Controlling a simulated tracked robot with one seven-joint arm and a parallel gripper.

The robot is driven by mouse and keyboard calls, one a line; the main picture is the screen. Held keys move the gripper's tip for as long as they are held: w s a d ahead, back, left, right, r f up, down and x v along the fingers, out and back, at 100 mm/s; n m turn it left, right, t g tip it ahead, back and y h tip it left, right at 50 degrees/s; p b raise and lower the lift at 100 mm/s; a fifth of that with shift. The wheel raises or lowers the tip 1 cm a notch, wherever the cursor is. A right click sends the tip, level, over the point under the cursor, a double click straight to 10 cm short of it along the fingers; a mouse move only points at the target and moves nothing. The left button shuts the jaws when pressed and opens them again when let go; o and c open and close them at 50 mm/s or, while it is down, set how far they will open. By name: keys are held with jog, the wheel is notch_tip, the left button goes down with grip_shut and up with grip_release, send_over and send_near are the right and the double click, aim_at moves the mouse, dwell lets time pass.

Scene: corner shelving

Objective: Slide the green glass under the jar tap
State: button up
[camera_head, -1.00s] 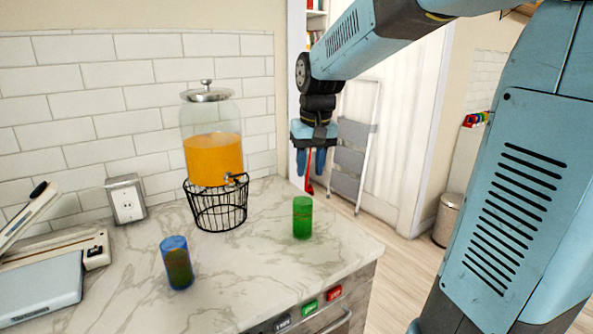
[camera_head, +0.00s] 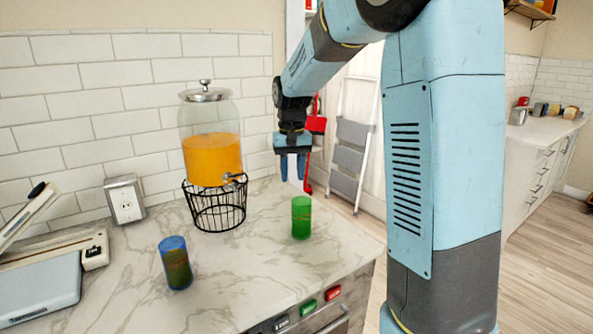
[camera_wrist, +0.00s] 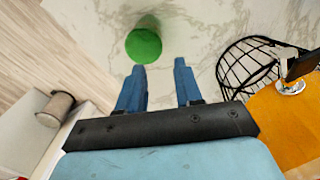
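The green glass (camera_head: 301,218) stands upright on the marble counter, right of the jar. In the wrist view the green glass (camera_wrist: 144,45) shows from above, just beyond my left fingertip. The jar (camera_head: 211,140) holds orange liquid and sits on a black wire stand (camera_head: 216,207). Its tap (camera_head: 236,178) points out to the right front, and the tap also shows in the wrist view (camera_wrist: 290,87). My gripper (camera_head: 293,178) is open and empty, above and behind the green glass, apart from it. Its two blue fingers are spread in the wrist view (camera_wrist: 158,70).
A blue glass (camera_head: 176,263) stands at the counter's front left. The counter between the stand and the green glass is clear. The counter's right edge is near the green glass.

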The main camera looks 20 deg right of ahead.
aim_at(293, 214)
notch_tip(293, 214, down, 14)
jog(key=shift+r, duration=0.15)
dwell(0.5)
grip_shut()
dwell(0.4)
